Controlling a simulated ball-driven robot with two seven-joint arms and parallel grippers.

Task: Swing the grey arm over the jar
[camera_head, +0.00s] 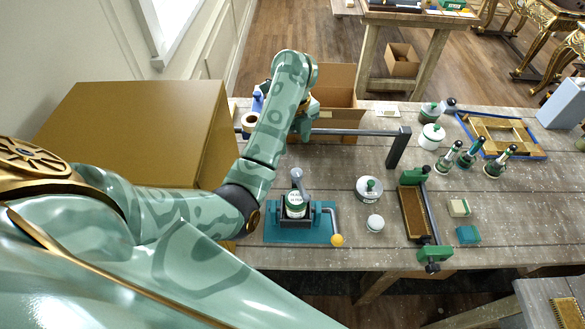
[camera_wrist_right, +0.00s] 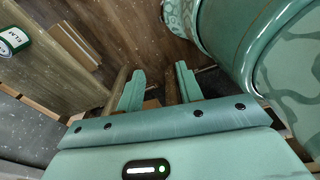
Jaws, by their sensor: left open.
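The jar (camera_head: 295,206), white-labelled with green, stands upright in a dark holder on a teal base plate (camera_head: 272,234), with a clear-grey top above it. A short grey bent arm (camera_head: 333,220) ending in an orange knob (camera_head: 337,240) is beside it on the right, not over the jar. A longer dark grey bar (camera_head: 355,131) runs behind the jar to a dark upright (camera_head: 398,148). My left gripper (camera_head: 304,127) is open at the back, close to this bar; its fingertips are partly hidden. My right gripper (camera_wrist_right: 160,88) is open and empty in the wrist view.
A big tan box (camera_head: 130,130) fills the back left; an open cardboard box (camera_head: 335,88) is behind my left gripper. Several green bottles stand further right.

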